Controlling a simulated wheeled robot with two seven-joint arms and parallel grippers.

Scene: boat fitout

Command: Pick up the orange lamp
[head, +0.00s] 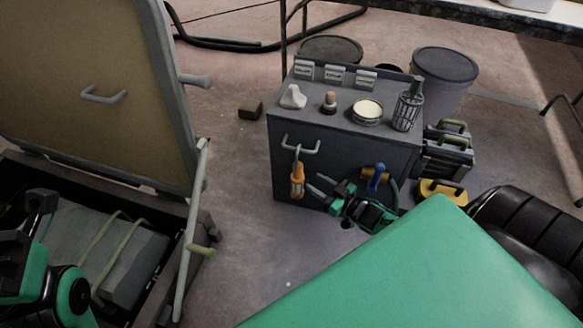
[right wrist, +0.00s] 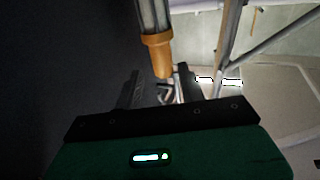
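The orange lamp (head: 297,181) hangs from a grey hook handle on the front of a dark cabinet. My right gripper (head: 322,187) is open, its two fingers apart, just to the right of the lamp. In the right wrist view the lamp (right wrist: 157,45) shows its orange end and grey barrel beyond the fingertips, roughly in line with the gap between them. I see no finger closed on it. My left arm shows at the lower left edge of the head view; its fingers are not clear.
The dark cabinet (head: 325,148) carries a tin (head: 367,112), a white lump (head: 292,96), a brush-like item (head: 329,102) and a wire-caged holder (head: 407,108). A blue-handled valve (head: 376,178) sits right of the lamp.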

